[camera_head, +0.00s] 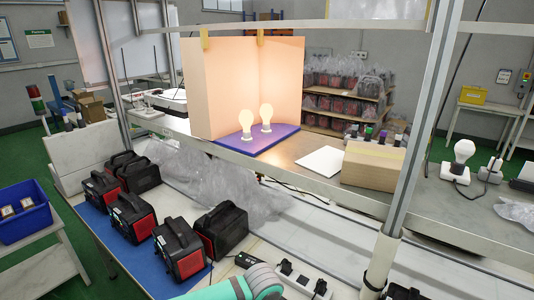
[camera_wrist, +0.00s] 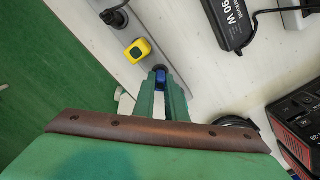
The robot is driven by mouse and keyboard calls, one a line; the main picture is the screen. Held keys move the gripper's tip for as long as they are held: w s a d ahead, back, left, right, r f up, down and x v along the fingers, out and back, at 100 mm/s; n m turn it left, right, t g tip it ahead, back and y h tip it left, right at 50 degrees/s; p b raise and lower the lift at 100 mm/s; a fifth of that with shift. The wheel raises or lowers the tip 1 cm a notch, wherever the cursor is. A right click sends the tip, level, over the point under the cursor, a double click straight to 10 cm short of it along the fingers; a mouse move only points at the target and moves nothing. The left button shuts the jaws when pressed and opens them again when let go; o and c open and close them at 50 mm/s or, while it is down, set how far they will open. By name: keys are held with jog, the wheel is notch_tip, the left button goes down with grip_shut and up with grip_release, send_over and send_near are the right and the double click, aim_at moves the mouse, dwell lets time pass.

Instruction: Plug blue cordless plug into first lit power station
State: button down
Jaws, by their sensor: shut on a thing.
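In the wrist view, my gripper (camera_wrist: 161,84) is shut on a small blue plug (camera_wrist: 160,77) held between its green fingertips. Only a bit of the plug shows. It is just above the light worktop, near a grey power strip (camera_wrist: 93,28). Several black and red power stations (camera_head: 183,254) stand on a blue mat (camera_head: 108,252) at the left of the bench in the head view. One power station (camera_wrist: 301,119) shows at the right edge of the wrist view. I cannot tell which station is lit. In the head view my gripper's fingers are hidden.
A black adapter (camera_wrist: 230,22) lies beyond. A white socket strip (camera_head: 303,281) lies on the bench. Two glowing bulbs (camera_head: 246,121) stand on the raised shelf. A metal post (camera_head: 415,130) rises at right.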

jog(key=shift+r, duration=2.5)
jog(key=shift+w, duration=0.1)
